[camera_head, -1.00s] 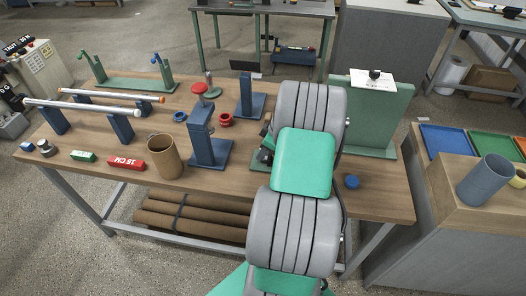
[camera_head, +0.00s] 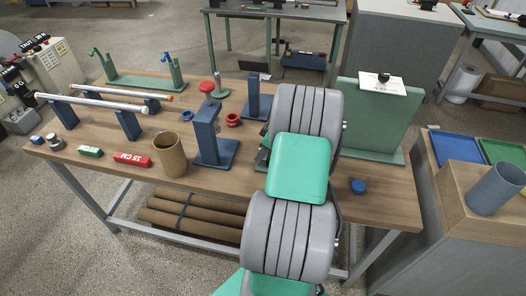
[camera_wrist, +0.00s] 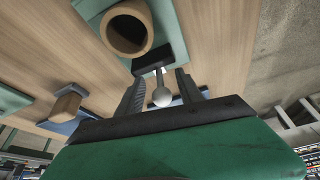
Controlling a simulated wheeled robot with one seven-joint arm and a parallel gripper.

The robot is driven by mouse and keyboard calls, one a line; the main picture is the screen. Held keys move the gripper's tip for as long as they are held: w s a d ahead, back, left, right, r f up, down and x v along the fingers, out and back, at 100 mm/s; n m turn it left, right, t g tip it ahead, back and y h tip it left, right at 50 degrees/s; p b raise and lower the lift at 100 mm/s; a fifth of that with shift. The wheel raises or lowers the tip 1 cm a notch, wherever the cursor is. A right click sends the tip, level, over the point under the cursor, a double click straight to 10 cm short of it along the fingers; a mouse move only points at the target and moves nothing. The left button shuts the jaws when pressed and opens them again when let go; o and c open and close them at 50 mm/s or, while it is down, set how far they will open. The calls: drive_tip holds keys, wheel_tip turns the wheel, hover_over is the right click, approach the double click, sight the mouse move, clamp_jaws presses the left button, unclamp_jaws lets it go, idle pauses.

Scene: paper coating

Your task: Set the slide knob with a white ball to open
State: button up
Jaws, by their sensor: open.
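The slide knob's white ball (camera_wrist: 162,97) shows in the wrist view, on a thin stem from a black slide block (camera_wrist: 153,60) on a dark green plate (camera_wrist: 168,25). My gripper (camera_wrist: 160,88) is open, with one dark finger on each side of the ball. I see a gap on both sides; whether the fingers touch it cannot be told for certain. Any open or closed marking on the slide is not readable.
A hollow brown cylinder (camera_wrist: 127,32) is close beyond the gripper in the wrist view. In the head view, a blue stand (camera_head: 208,135) and a brown cup (camera_head: 170,155) are left of my arm. A green upright panel (camera_head: 375,117) and a blue cap (camera_head: 358,186) are right.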

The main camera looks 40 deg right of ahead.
drive_tip(key=shift+r, duration=0.1)
drive_tip(key=b+v, duration=0.1)
drive_tip(key=v, duration=0.6)
drive_tip(key=shift+s+r+b, duration=0.15)
drive_tip(key=shift+r+b, duration=0.1)
drive_tip(key=shift+b, duration=0.05)
